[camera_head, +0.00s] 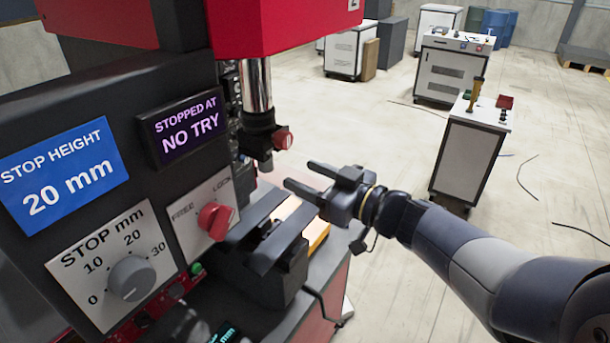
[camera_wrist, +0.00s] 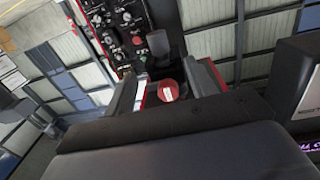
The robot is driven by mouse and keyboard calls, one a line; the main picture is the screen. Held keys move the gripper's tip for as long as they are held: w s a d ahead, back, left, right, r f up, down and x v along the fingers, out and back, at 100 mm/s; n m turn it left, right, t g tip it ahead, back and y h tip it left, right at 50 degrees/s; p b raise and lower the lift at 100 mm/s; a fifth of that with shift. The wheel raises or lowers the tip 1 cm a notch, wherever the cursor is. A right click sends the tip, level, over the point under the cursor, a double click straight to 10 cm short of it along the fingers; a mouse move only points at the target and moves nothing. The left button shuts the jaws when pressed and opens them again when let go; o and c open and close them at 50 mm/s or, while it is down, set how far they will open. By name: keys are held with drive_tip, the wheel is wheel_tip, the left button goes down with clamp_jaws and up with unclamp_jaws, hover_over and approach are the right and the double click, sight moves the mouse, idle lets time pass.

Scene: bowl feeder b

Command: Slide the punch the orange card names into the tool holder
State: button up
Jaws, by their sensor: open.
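The tool holder (camera_head: 260,138) is a dark block under the chrome ram (camera_head: 256,85), with a red clamp knob (camera_head: 283,138) on its side. My gripper (camera_head: 299,176) is open, to the lower right of the holder and apart from it, with nothing seen between its fingers. In the wrist view a red knob with a white bar (camera_wrist: 168,91) shows beyond and between my fingertips. The grey ram (camera_wrist: 158,43) shows behind it.
The press front carries a blue "STOP HEIGHT 20 mm" sign (camera_head: 63,172), a "STOPPED AT NO TRY" display (camera_head: 188,128), a FREE/LOCK knob (camera_head: 215,220) and a stop dial (camera_head: 131,278). A dark vise-like block (camera_head: 270,265) sits below my gripper. A cart (camera_head: 466,160) stands on open floor.

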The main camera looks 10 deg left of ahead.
sight(268, 166)
drive_tip(key=c, duration=0.3)
drive_tip(key=shift+n, duration=1.2)
drive_tip(key=shift+c, duration=1.4)
drive_tip(key=n, duration=0.6)
drive_tip(key=shift+w+d+r+n+b, duration=0.1)
drive_tip(key=shift+w+r+n+b, duration=0.05)
drive_tip(key=shift+n+b, duration=0.25)
clamp_jaws()
drive_tip(key=shift+w+a+r+n+g, duration=0.15)
drive_tip(key=shift+w+a+n, duration=0.5)
drive_tip(key=shift+n, duration=1.25)
drive_tip(key=shift+w+a+n+g, duration=0.1)
drive_tip(key=shift+w+a+n, duration=0.1)
drive_tip(key=shift+a+n, duration=1.3)
drive_tip(key=shift+w+a+r+n+g, duration=0.15)
drive_tip(key=shift+w+a+n, duration=0.3)
drive_tip(key=shift+n, duration=1.85)
